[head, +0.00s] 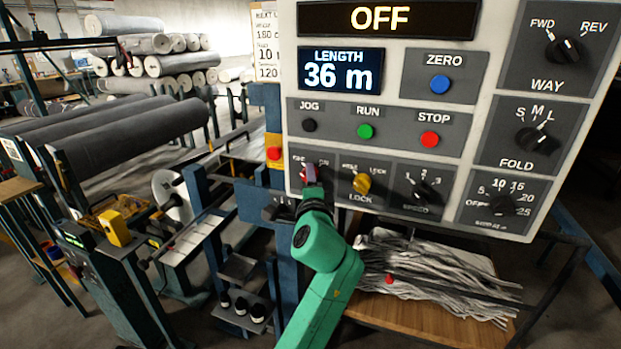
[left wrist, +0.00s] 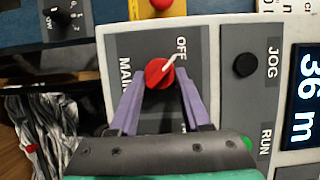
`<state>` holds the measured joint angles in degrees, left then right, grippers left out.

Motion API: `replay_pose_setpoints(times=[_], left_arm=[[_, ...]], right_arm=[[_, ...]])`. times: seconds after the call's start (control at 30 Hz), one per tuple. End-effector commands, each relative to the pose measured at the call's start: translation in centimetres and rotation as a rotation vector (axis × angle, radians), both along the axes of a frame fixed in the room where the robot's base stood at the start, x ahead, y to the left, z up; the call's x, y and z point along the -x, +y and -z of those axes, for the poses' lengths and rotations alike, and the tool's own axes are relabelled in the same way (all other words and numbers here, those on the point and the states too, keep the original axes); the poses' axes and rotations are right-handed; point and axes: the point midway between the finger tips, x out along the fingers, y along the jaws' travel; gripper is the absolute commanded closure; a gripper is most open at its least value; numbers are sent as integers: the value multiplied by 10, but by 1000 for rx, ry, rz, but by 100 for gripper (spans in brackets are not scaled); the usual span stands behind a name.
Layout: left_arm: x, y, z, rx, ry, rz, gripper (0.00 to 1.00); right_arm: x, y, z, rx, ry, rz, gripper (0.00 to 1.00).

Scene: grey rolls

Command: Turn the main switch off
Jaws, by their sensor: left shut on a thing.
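The main switch is a red knob with a white pointer (left wrist: 158,73) on a grey plate marked MAIN and OFF in the left wrist view. Its pointer is turned toward the OFF label. In the head view the red knob (head: 308,172) is at the lower left of the light control panel (head: 480,85), mostly covered by my gripper. My left gripper (left wrist: 160,85) has its purple fingers on either side of the knob and is shut on it. In the head view the left gripper (head: 311,190) reaches up to the knob from below. The top display (head: 380,18) reads OFF.
A yellow lock knob (head: 361,184) sits just right of the main switch, with a black speed knob (head: 423,191) beyond it. Above are black JOG, green RUN (head: 365,131) and red STOP (head: 430,139) buttons. A red button on yellow (head: 274,154) is close on the left.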

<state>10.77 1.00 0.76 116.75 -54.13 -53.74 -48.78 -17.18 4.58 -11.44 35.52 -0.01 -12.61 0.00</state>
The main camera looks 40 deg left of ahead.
Motion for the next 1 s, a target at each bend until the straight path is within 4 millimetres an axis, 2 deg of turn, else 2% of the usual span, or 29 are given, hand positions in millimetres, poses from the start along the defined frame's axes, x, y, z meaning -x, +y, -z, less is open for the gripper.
replay_pose_setpoints(times=[0.37,0.4,0.43,0.47,0.83,1.0], left_arm=[[0,0,0,5,-3,0,100],[0,0,0,5,-3,0,37],[0,0,0,5,-3,0,26],[0,0,0,5,-3,0,22],[3,-3,1,4,-1,1,22],[23,-21,4,7,-3,2,22]], right_arm=[[0,0,0,-1,0,-1,25],[0,0,0,-1,0,-1,25],[0,0,0,-1,0,-1,25],[0,0,0,-1,0,-1,25],[0,1,2,-1,0,0,25],[0,1,11,-1,0,0,25]])
